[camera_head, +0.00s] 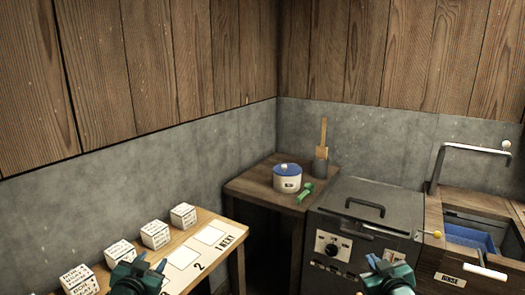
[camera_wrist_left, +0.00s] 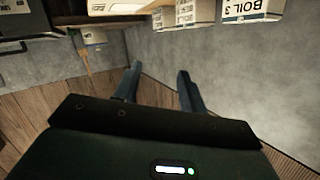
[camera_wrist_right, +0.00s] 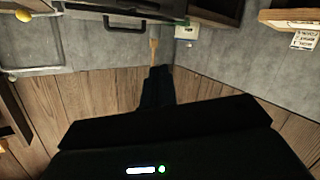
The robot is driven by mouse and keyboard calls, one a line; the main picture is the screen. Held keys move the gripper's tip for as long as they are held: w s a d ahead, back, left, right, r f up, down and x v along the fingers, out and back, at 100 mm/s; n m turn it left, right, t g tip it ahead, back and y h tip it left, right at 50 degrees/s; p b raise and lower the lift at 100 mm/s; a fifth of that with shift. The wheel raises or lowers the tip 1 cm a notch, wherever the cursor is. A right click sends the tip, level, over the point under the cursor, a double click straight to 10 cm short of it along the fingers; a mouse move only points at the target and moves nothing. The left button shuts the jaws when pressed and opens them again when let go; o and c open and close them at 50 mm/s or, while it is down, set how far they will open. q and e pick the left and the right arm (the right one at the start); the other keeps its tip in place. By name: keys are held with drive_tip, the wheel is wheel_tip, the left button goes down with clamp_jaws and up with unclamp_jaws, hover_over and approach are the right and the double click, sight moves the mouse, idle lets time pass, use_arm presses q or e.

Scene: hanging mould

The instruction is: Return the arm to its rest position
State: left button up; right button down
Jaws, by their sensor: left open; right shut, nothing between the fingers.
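My left gripper (camera_head: 152,263) is at the bottom of the head view, in front of the wooden side table with the white blocks. It is open and empty; its two spread fingers also show in the left wrist view (camera_wrist_left: 159,75). My right gripper (camera_head: 386,262) is at the lower right of the head view, in front of the dark stove. Its fingers are together with nothing between them, as the right wrist view (camera_wrist_right: 156,75) shows. Most of both arms is out of view.
Several lettered white blocks (camera_head: 155,234) stand along the side table (camera_head: 239,243). A blue-lidded pot (camera_head: 288,181) and a green object (camera_head: 305,192) are on the corner table. The stove (camera_head: 352,215) stands beside the sink (camera_head: 484,238) with its tap (camera_head: 437,165).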

use_arm(q)
drive_tip(key=s+d+f+g+h, duration=0.1)
drive_tip(key=s+d+f, duration=0.3)
drive_tip(key=s, duration=0.6)
drive_tip(key=s+d+f+g+h, duration=0.1)
drive_tip(key=s+d+f, duration=0.4)
drive_tip(key=s, duration=0.6)
drive_tip(key=s+d+f+g+h, duration=0.1)
drive_tip(key=s+d+f, duration=0.3)
drive_tip(key=s, duration=0.6)
drive_tip(key=shift+s+d+f+n+g, duration=0.2)
drive_tip(key=shift+d+f+n+g, duration=0.15)
drive_tip(key=shift+d+g, duration=0.45)
use_arm(e)
drive_tip(key=s+a+f+g+y, duration=0.1)
drive_tip(key=s+a+f, duration=0.3)
drive_tip(key=s, duration=0.6)
drive_tip(key=s+a+f+g+y, duration=0.1)
drive_tip(key=s+a+f, duration=0.4)
drive_tip(key=s, duration=0.6)
drive_tip(key=s+a+f+g+y, duration=0.1)
drive_tip(key=s+a+f, duration=0.3)
drive_tip(key=s, duration=0.6)
drive_tip(key=shift+s+a+f+m+g, duration=0.2)
drive_tip(key=shift+a+f+m+g, duration=0.15)
drive_tip(key=shift+a+g, duration=0.45)
use_arm(q)
drive_tip(key=shift+a, duration=0.1)
use_arm(e)
drive_tip(key=shift+d, duration=0.1)
